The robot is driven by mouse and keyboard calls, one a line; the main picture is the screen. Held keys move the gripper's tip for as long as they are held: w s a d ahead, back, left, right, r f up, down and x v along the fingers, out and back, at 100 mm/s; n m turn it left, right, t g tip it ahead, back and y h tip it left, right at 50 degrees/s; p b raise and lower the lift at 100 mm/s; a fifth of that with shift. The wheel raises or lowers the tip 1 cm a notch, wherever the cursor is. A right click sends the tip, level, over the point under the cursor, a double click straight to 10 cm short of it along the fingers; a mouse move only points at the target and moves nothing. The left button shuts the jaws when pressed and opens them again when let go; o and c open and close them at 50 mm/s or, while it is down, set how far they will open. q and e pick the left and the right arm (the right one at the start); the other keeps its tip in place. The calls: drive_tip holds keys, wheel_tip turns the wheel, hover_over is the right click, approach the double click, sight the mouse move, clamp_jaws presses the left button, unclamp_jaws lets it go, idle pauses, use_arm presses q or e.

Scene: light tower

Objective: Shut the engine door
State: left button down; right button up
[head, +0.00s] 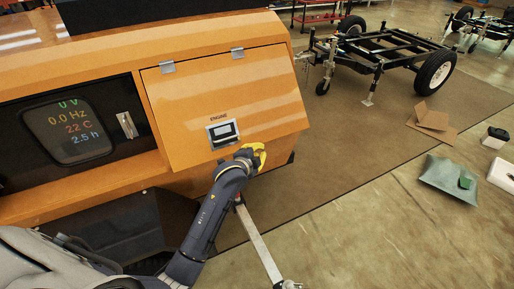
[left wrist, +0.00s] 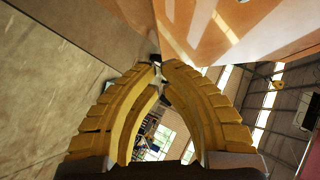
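The engine door (head: 260,95) is an orange panel marked ENGINE on the side of the orange light tower, hung from two hinges along its top. Its lower edge stands out from the body, so it is partly open. A latch handle (head: 222,132) sits low on it. My left gripper (head: 256,154), with yellow fingers, is just below the door's lower edge; I cannot tell whether it touches. In the left wrist view its fingertips (left wrist: 160,68) come together with nothing seen held, and an orange surface (left wrist: 250,30) is close beyond them. My right gripper is not in view.
A display panel (head: 80,130) is left of the door. A metal bar (head: 258,245) juts out from below the tower. A wheeled trailer frame (head: 390,50) stands behind at right. Cardboard (head: 433,120) and a grey-green bag (head: 450,178) lie on the floor at right.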

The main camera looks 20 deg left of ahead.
use_arm(q)
drive_tip(key=w+a+f, duration=0.2)
drive_tip(key=w+f, duration=0.1)
drive_tip(key=w, duration=0.1)
drive_tip(key=shift+w+a, duration=0.25)
drive_tip(key=shift+w, duration=0.1)
drive_tip(key=shift+w, duration=0.1)
